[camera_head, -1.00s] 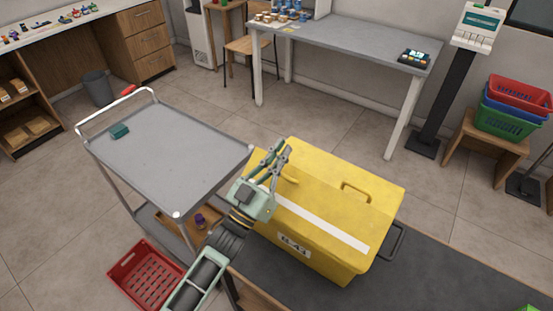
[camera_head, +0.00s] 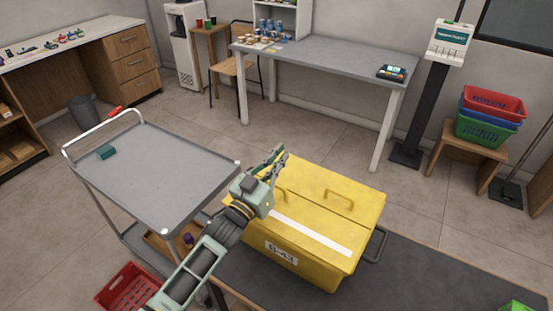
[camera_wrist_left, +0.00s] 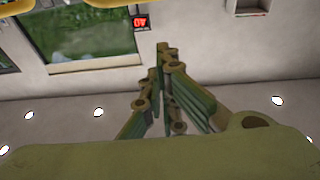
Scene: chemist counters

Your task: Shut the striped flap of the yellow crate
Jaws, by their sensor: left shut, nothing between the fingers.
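The yellow crate (camera_head: 300,268) stands on a dark surface, a label on its front. Its striped flap (camera_head: 318,235), yellow with a white band, lies over the front of the top and looks down flat; I see no clear gap along its edge. Two yellow handles show on the top, the right one (camera_head: 338,197) in full. My left gripper (camera_head: 277,157) is over the crate's left end, fingers shut and empty, pointing up and away; contact with the crate cannot be told. The fingers also show in the left wrist view (camera_wrist_left: 165,85), against wall and window. My right gripper is not in view.
A red basket (camera_head: 130,290) is on the floor below. A grey table (camera_head: 320,58) stands behind, with open floor between it and the crate.

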